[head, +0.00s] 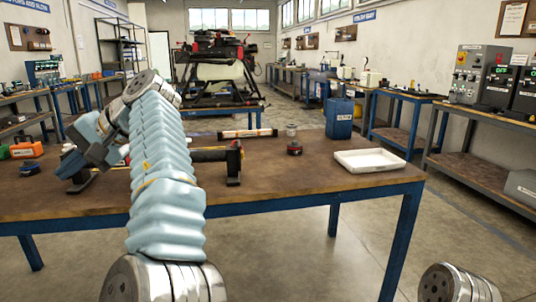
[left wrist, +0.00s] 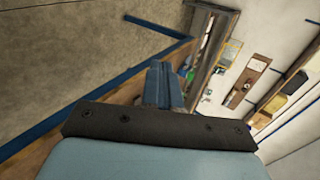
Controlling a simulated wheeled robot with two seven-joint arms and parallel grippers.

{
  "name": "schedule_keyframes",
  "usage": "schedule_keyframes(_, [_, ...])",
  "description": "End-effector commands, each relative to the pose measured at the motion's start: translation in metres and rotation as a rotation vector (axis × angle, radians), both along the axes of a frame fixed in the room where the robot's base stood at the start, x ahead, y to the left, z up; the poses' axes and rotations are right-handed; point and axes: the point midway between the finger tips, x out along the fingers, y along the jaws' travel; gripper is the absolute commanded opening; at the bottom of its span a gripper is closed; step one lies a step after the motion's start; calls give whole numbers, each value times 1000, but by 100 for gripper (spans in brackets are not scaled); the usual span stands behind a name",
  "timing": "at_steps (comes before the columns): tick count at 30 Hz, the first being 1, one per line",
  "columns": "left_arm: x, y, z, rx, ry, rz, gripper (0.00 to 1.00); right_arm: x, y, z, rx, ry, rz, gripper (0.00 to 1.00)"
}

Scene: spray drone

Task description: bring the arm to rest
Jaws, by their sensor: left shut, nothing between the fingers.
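My left arm, in a pale blue ribbed sleeve, rises through the left of the head view. Its left gripper (head: 70,165) is held over the left part of the brown workbench (head: 290,180), tilted down to the left. In the left wrist view the left gripper (left wrist: 162,82) is dark blue, with its fingers together and nothing between them. Only a silver joint of my other arm shows at the lower right of the head view. The right gripper is out of view.
A dark cylinder on black stands (head: 233,165) lies behind my left arm. A white tray (head: 368,168), a small dark pot (head: 294,149) and a white tube (head: 247,133) are on the bench. An orange item (head: 27,149) is at left. A blue bin (head: 339,118) stands behind.

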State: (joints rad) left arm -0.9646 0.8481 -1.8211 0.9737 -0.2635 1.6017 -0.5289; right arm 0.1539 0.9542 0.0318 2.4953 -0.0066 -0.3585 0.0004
Motion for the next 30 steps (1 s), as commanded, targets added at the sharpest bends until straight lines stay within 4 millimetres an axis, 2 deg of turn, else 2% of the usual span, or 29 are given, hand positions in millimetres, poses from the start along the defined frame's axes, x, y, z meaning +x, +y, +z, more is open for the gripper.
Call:
schedule_keyframes(8, [25,17,-41,-31,31,-37,0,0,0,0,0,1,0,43])
schedule_keyframes(14, [52,35,-99,-78,63,-81,0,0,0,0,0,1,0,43])
schedule_keyframes(17, [67,45,-140,-115,81,-110,0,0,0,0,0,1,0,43])
schedule_keyframes(20, [80,54,-197,-169,101,-143,0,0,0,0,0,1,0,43])
schedule_keyframes(23, [90,60,-271,-247,118,-179,0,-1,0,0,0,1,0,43])
schedule_keyframes(24, [92,60,-302,-281,123,-193,0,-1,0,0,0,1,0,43])
schedule_keyframes(26, [90,58,-348,-336,127,-208,0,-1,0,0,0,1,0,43])
schedule_keyframes(27, [88,54,-379,-376,126,-219,0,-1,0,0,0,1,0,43])
schedule_keyframes(29, [81,46,-424,-436,124,-229,0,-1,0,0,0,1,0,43])
schedule_keyframes(30, [75,39,-454,-478,121,-233,0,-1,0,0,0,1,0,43])
